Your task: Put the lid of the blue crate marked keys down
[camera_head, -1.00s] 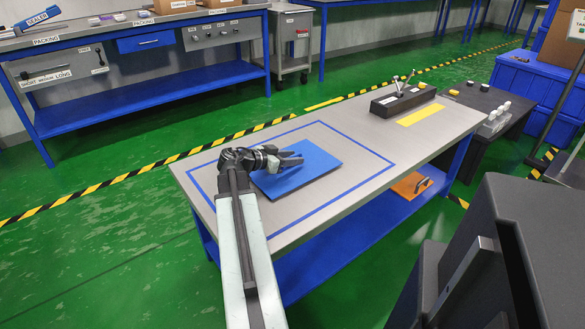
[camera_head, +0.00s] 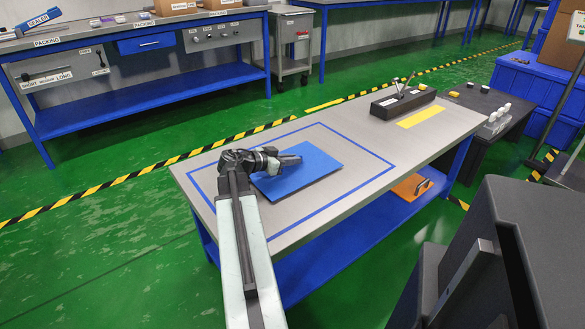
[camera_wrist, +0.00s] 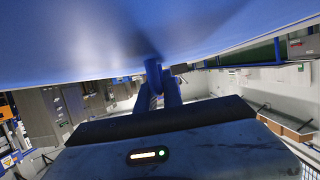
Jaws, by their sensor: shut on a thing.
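A flat blue panel (camera_head: 315,172), which looks like the lid, shows on the metal table inside a blue taped outline. My gripper (camera_head: 292,159) is over the panel's upper left part in the head view. Its fingers are together. In the wrist view a broad blue surface (camera_wrist: 90,40) fills the top, and a short blue post (camera_wrist: 152,68) under it meets my gripper (camera_wrist: 157,92), which is shut on it. I cannot tell whether a crate is under the panel. No keys mark is readable.
A black box with levers (camera_head: 402,99) and a yellow strip (camera_head: 422,116) are at the table's far end. An orange board (camera_head: 410,186) lies on the lower shelf. Blue crates (camera_head: 530,85) stand at the right. The table between the outline and the yellow strip is clear.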

